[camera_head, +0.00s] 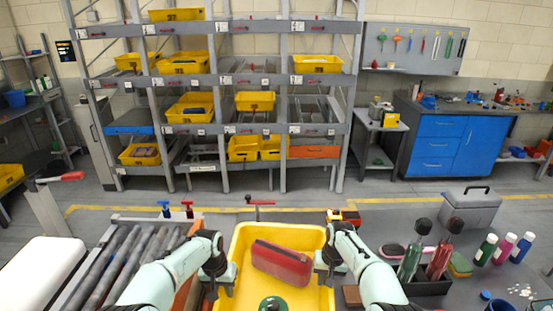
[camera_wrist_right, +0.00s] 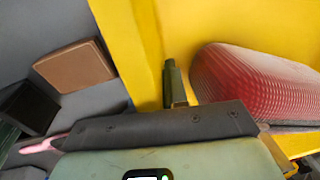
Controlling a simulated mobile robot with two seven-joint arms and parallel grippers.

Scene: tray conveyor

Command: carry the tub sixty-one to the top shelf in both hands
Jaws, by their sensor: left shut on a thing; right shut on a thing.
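The yellow tub (camera_head: 245,240) is in front of me at the bottom centre of the head view. It holds a red case (camera_head: 281,262) and a round green thing (camera_head: 272,304). Any number on it cannot be read. My left gripper (camera_head: 226,277) is shut on the tub's left rim. My right gripper (camera_head: 325,268) is shut on its right rim. In the right wrist view the yellow wall (camera_wrist_right: 145,45) and the red case (camera_wrist_right: 250,85) show beyond the gripper's dark body. The top shelf (camera_head: 250,27) is on the grey rack at the back and bears one yellow tub (camera_head: 177,14).
Grey rollers (camera_head: 125,258) lie left of the tub. To the right, a dark surface carries bottles (camera_head: 504,248), a dark tray (camera_head: 432,287) and a grey toolbox (camera_head: 470,207). Clear floor lies before the rack. Lower shelves hold several yellow tubs (camera_head: 317,64).

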